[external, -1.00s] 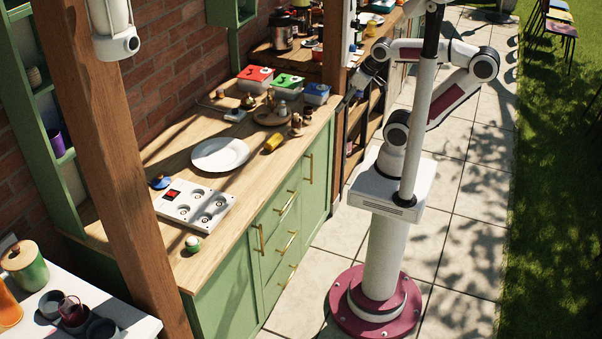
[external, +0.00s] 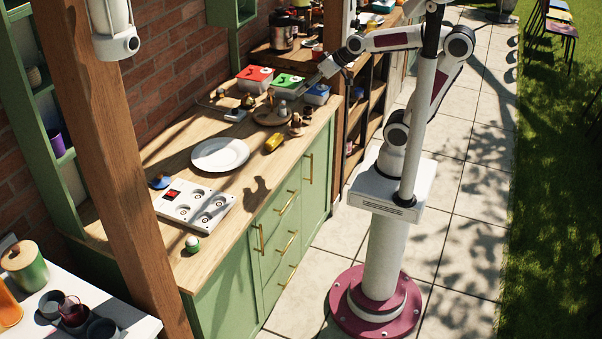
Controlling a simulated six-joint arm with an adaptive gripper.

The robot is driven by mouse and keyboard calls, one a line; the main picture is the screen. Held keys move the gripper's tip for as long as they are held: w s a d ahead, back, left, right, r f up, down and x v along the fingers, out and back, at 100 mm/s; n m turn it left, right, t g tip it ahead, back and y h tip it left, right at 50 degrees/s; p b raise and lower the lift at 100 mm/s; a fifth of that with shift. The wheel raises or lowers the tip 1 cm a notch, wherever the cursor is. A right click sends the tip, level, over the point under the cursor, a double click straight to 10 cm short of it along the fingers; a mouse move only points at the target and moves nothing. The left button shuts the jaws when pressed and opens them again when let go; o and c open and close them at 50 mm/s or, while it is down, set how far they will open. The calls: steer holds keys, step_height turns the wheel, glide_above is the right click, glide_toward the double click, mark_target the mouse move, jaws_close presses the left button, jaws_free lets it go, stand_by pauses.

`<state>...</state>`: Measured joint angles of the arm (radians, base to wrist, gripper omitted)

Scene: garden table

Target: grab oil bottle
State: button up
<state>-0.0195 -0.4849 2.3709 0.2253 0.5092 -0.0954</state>
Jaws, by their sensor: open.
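My gripper (external: 312,84) is open and empty in the external view. A small brown bottle-like thing (external: 296,121) stands just right of the board. A yellow cylinder (external: 273,142) lies on the counter nearer the front edge. These things are too small to tell which one is the oil bottle.
Boxes with red (external: 256,74), green (external: 287,80) and blue (external: 317,93) lids line the far end. A white plate (external: 220,154) and a white hob (external: 195,205) lie on the nearer counter. A wooden post (external: 125,170) stands in front at left.

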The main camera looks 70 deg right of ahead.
steer(key=w+d+r+m+t+h, duration=0.1)
steer(key=w+d+r+m+t, duration=0.1)
steer(key=w, duration=0.9)
steer(key=w+d+r+m+t+h, duration=0.1)
steer(key=w+r+m+t+h, duration=0.15)
steer(key=w, duration=0.85)
steer(key=w+d+f+m+h, duration=0.3)
steer(key=w+d+f+h, duration=0.2)
steer(key=w+d, duration=0.35)
steer(key=s+d+f+m+g+h, duration=0.3)
steer(key=d+f+m+g+h, duration=0.2)
steer(key=d+f+h, duration=0.4)
steer(key=shift+s+d+f+m+g+h, duration=0.4)
steer(key=shift+d+f+g, duration=0.3)
steer(key=shift+f, duration=0.8)
steer(key=shift+f, duration=0.1)
steer(key=shift+f, duration=1.1)
